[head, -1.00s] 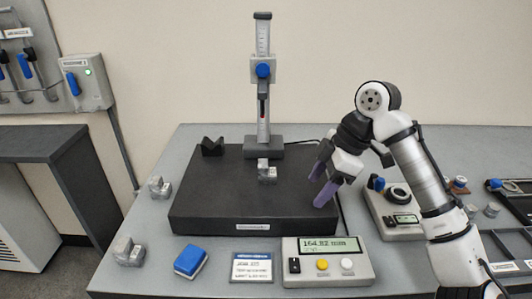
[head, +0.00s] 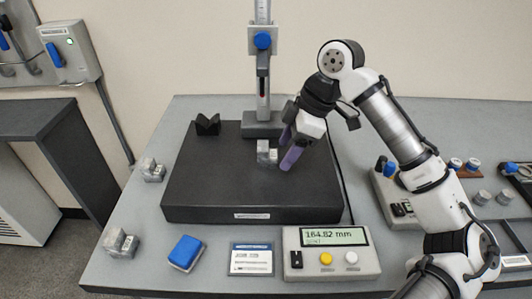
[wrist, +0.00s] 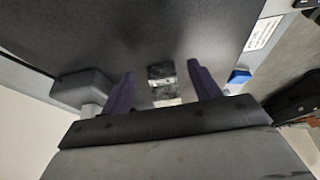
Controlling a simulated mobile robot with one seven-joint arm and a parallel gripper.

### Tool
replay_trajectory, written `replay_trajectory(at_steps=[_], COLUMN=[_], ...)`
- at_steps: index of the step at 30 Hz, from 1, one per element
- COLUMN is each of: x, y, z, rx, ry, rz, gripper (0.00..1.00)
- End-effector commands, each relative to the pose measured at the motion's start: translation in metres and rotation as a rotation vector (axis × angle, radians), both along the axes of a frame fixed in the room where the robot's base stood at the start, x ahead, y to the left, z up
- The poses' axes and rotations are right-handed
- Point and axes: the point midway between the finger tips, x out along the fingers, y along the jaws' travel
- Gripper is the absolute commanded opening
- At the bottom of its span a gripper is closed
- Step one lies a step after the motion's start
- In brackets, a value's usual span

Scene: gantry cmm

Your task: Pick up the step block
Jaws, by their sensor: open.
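A small silvery step-shaped block (head: 264,153) stands on the black surface plate (head: 220,195), in front of the height gauge's base. My gripper (head: 284,154) is open, with purple fingers pointing down, just to the right of the block in the head view. In the wrist view the block (wrist: 162,82) shows in the space between my two fingers (wrist: 160,72). The fingers look apart from it. Part of the block's right side is hidden by a finger in the head view.
The height gauge (head: 263,80) rises close behind the block. A black V-block (head: 208,125) sits at the plate's back left. Two other metal blocks (head: 152,170) (head: 121,243) are on the table at left. A display box (head: 330,262) stands in front.

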Motion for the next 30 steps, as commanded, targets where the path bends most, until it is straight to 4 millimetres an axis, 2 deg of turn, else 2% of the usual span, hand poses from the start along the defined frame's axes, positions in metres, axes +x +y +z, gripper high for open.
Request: replay_trajectory(at_steps=[9,13,20,30], x=[-0.001,-0.001,0.0,0.0], y=[0.045,0.047,0.048,0.047], z=[-0.001,-0.01,-0.012,-0.011], rx=[-0.002,-0.001,-0.001,0.0], ry=[0.001,0.001,0.001,0.001], rz=[0.003,-0.001,-0.001,-0.001], gripper=[0.62,0.62,0.62,0.17])
